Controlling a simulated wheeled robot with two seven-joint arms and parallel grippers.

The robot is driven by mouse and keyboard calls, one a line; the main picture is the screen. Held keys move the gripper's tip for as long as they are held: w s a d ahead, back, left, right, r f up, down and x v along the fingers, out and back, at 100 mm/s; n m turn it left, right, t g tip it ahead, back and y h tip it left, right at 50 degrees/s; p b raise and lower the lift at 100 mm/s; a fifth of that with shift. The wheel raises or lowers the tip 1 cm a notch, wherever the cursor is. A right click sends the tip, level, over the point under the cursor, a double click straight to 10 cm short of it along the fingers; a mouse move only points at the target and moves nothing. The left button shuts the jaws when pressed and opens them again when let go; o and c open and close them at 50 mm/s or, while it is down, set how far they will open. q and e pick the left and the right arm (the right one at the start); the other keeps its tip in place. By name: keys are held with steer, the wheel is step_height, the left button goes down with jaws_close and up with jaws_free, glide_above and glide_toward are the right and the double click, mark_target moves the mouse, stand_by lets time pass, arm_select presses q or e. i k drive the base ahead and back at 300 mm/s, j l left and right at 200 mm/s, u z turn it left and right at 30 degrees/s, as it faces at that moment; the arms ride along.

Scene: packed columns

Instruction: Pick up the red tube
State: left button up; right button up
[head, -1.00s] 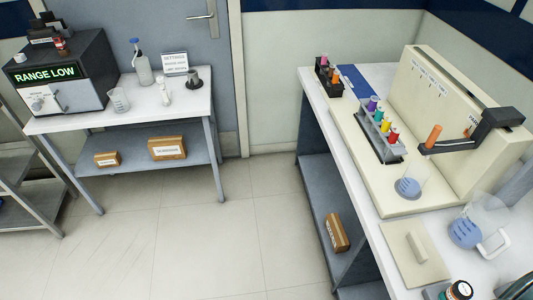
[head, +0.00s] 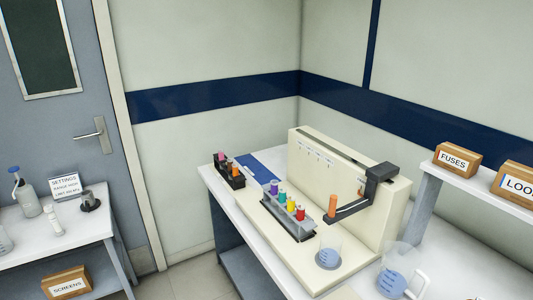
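The red tube (head: 300,214) stands in a grey rack (head: 293,228) on the cream apparatus base. It is at the near right end of a row, after purple, teal and yellow tubes. Its lower part is mostly hidden by the rack. Neither my left nor my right gripper is in view.
An orange tube (head: 332,206) is at the dark arm (head: 360,203) of the cream apparatus (head: 345,170), right of the rack. A beaker (head: 329,256) and a jug (head: 398,275) stand nearer. A black rack (head: 230,178) and blue folder (head: 258,166) lie behind. A shelf (head: 480,190) is at right.

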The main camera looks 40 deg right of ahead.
mark_target(301, 208)
steer(key=z, duration=1.65)
steer(key=j, duration=0.1)
